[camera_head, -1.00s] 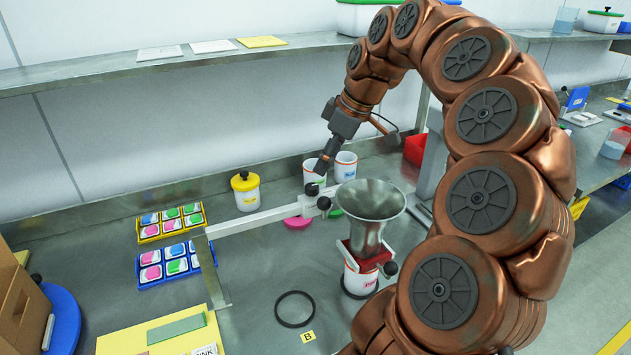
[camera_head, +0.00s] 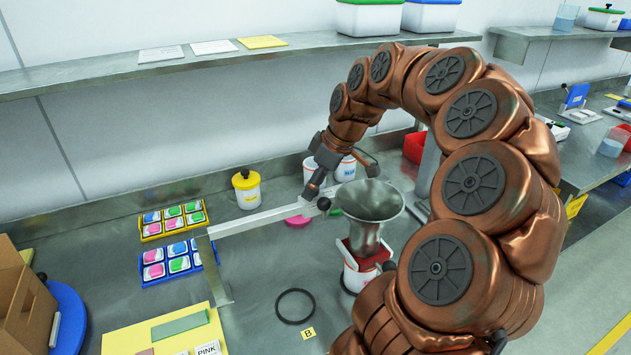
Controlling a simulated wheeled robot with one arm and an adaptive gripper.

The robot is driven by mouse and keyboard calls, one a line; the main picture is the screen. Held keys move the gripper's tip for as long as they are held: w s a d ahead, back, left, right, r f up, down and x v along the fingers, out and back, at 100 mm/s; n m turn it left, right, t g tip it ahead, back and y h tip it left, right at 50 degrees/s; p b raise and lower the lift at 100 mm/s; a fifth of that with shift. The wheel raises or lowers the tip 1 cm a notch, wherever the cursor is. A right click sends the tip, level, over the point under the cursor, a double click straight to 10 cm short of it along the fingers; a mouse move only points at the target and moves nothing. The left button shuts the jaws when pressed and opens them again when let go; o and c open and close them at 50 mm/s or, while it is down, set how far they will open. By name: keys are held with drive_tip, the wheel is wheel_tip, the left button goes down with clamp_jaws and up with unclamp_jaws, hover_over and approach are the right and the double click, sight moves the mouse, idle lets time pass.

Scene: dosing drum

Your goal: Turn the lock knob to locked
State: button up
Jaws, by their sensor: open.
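A steel funnel (camera_head: 370,202) stands over a red-and-white drum base (camera_head: 361,268) on the bench. A pale beam (camera_head: 262,221) runs from a bracket on the left to the funnel. A round black knob (camera_head: 324,203) sits at the beam's funnel end. Another dark knob (camera_head: 389,266) is on the right of the base. I cannot tell from the markings which is the lock knob or how it is set. My gripper (camera_head: 311,191) points down at the beam's end, just above and left of the black knob. It is open; its fingertips are small and overlap the beam, and contact is unclear.
A yellow-lidded jar (camera_head: 247,190) and white cups (camera_head: 345,168) stand behind the beam. Blue and yellow trays of coloured packs (camera_head: 168,262) are at left. A black ring (camera_head: 295,306) lies in front. A shelf (camera_head: 150,74) hangs above; my arm fills the right.

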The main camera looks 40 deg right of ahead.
clamp_jaws()
idle(0.5)
